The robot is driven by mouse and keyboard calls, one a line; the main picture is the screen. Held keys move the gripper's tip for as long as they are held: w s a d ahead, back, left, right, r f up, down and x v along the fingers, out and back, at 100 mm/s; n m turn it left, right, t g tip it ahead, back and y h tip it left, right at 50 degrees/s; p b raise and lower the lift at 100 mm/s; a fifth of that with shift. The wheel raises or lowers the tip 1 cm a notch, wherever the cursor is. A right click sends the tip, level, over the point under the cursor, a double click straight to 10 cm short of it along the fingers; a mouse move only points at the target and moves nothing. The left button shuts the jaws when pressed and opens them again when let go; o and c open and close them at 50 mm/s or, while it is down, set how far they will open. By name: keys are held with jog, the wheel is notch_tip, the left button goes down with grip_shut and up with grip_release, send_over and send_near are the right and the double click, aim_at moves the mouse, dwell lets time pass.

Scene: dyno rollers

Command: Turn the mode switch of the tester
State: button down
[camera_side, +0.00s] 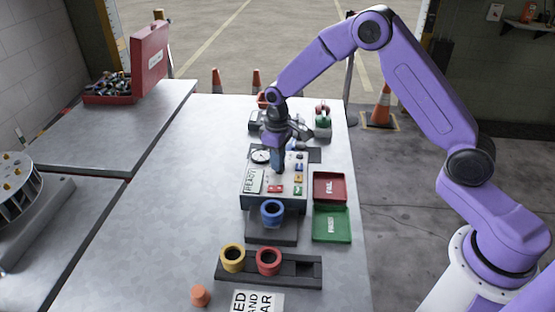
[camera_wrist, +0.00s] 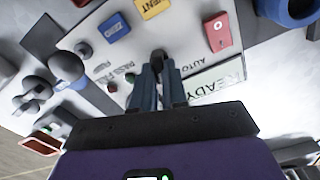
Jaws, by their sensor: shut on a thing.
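The tester (camera_side: 249,200) is a light grey box with a sloped panel in the middle of the table. Its panel (camera_wrist: 191,55) fills the upper middle of the wrist view, with a READY display (camera_wrist: 222,78) and an AUTO label. My gripper (camera_side: 278,169) points down at the panel. In the wrist view my fingers (camera_wrist: 158,66) are shut on the dark mode switch knob (camera_wrist: 158,55). Only the top of the knob shows between the fingertips. The side view hides the knob behind my fingers.
A blue roller (camera_side: 271,212) sits at the tester's front. A red FAIL tray (camera_side: 336,177) and a green PASS tray (camera_side: 343,236) lie to its right. A dark rack with yellow (camera_side: 232,258) and red (camera_side: 268,261) rollers stands nearer. The table's left part is clear.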

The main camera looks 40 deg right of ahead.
jog(key=shift+d+m, duration=0.1)
jog(key=shift+m, duration=2)
jog(key=c, duration=1.2)
grip_release()
jog(key=shift+o, duration=0.2)
jog(key=shift+r, duration=0.1)
notch_tip(320, 180, up, 17)
jog(key=shift+r, duration=0.15)
